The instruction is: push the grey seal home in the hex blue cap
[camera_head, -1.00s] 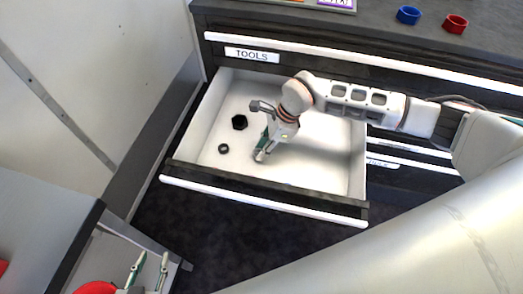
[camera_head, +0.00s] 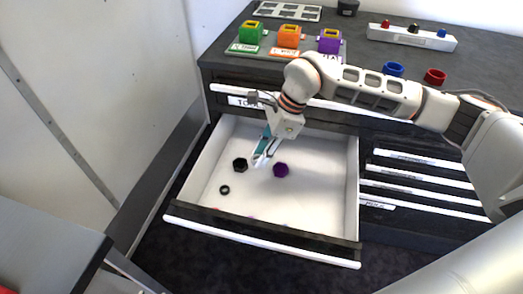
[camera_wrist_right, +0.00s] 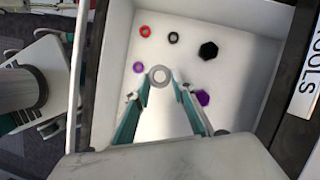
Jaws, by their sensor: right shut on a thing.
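My right gripper (camera_head: 262,163) is over the open drawer, pointing down. In the right wrist view the right gripper (camera_wrist_right: 167,80) is shut on the grey seal (camera_wrist_right: 159,76), a pale ring at its fingertips above the drawer floor. The seal is too small to make out in the head view. A blue open-topped piece (camera_head: 392,69) stands on the counter beyond the drawer; I cannot tell whether it is the hex blue cap. My left gripper is not in view.
The white drawer (camera_head: 205,170) holds a black hex cap (camera_head: 240,165), a purple hex cap (camera_head: 281,170), a black ring (camera_head: 224,190), a red ring (camera_wrist_right: 145,31) and a purple ring (camera_wrist_right: 138,67). A red piece (camera_head: 435,76), coloured blocks and a white strip (camera_head: 400,36) stand on the counter.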

